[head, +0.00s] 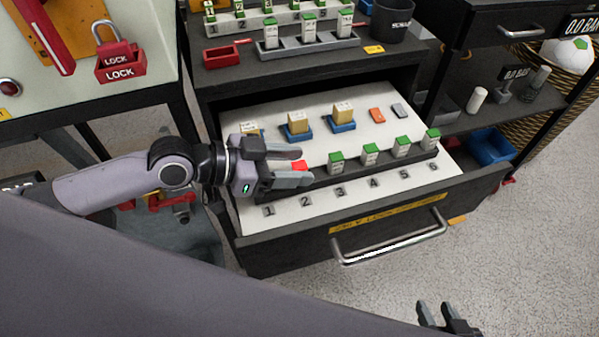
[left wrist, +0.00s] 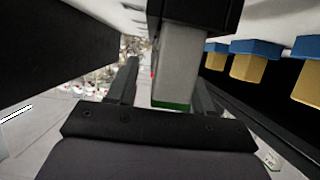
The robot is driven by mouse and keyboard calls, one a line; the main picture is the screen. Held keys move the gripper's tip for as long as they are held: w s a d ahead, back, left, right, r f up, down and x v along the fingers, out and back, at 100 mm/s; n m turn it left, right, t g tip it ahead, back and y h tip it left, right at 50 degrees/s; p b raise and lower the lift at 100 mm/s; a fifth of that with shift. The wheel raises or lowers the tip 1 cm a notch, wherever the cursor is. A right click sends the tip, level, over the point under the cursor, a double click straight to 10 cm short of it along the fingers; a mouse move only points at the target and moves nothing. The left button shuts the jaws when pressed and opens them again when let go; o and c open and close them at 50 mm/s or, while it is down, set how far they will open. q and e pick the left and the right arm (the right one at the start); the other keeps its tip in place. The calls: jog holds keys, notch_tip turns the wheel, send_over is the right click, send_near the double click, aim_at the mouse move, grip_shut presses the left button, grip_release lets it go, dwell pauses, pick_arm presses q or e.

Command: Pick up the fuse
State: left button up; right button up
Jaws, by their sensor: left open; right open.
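The drawer (head: 290,221) is open, with a dark rack holding upright fuses behind printed numbers. My right gripper (head: 446,317) is open and empty at the bottom edge, away from the drawer.
Yellow parts on blue bases (head: 298,124) stand behind the rack, with an orange piece (head: 377,115) and a grey piece (head: 400,110). A shelf with another fuse rack (head: 304,45), a red tray (head: 222,55) and a black cup (head: 391,18) is above. A metal handle (head: 390,247) spans the drawer front.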

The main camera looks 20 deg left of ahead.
pick_arm(q)
grip_shut()
pick_arm(e)
jog(key=shift+d, duration=0.1)
pick_arm(q)
jog(key=shift+r, duration=0.1)
notch_tip(320, 180, up, 20)
jog(key=p, duration=0.3)
pick_arm(e)
jog(key=shift+s+d+r, duration=0.1)
jog(key=shift+d+r, duration=0.05)
jog(key=shift+r, duration=0.4)
jog(key=shift+s+d+r, duration=0.1)
jog(key=shift+r, duration=0.4)
